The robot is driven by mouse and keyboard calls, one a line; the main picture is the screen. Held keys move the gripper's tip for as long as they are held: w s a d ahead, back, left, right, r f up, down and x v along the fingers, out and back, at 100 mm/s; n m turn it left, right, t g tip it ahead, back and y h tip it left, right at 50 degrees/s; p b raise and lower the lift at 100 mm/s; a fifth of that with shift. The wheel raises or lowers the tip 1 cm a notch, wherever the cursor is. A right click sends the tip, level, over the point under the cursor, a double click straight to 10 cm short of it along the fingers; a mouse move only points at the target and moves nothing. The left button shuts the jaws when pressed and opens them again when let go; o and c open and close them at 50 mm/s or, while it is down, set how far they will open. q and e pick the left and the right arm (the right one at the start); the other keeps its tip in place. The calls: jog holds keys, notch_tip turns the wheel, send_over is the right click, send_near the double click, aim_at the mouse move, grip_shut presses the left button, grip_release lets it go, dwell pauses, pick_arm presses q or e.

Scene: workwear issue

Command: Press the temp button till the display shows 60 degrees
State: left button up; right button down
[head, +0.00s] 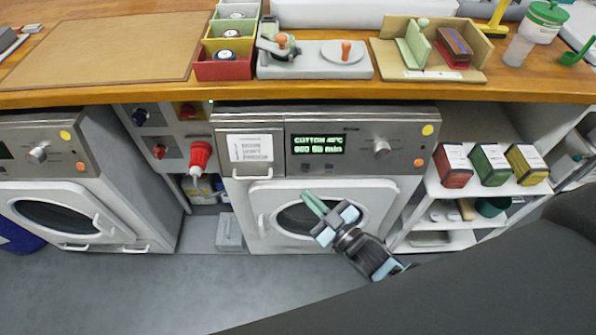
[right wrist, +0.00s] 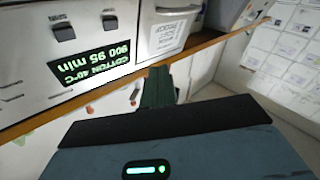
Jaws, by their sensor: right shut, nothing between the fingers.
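The display (right wrist: 95,65) shows upside down in the right wrist view. Two dark buttons, one (right wrist: 65,33) and another (right wrist: 110,22), sit beside it there, their labels too small to read surely. In the head view they are tiny, below the display. My right gripper (head: 308,197) is shut and empty, in front of the round door and below the panel. Its fingers (right wrist: 157,88) touch no button. My left gripper is not in view.
A dial (head: 382,149) and an orange button (head: 418,163) are right of the display. A wooden worktop (head: 210,95) overhangs the machines. A red plug (head: 199,158) hangs at left; shelves with boxes (head: 491,165) stand at right. Another washer (head: 100,205) stands at far left.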

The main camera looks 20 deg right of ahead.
dwell(0.4)
jog(key=b, duration=0.5)
send_near(305, 166)
jog(key=w+a, duration=0.2)
jog(key=w+a+r, duration=0.1)
jog(key=w+a, duration=0.1)
jog(key=shift+w+a+r, duration=0.1)
jog(key=shift+w+a, duration=0.05)
jog(key=shift+w, duration=0.1)
dwell(0.8)
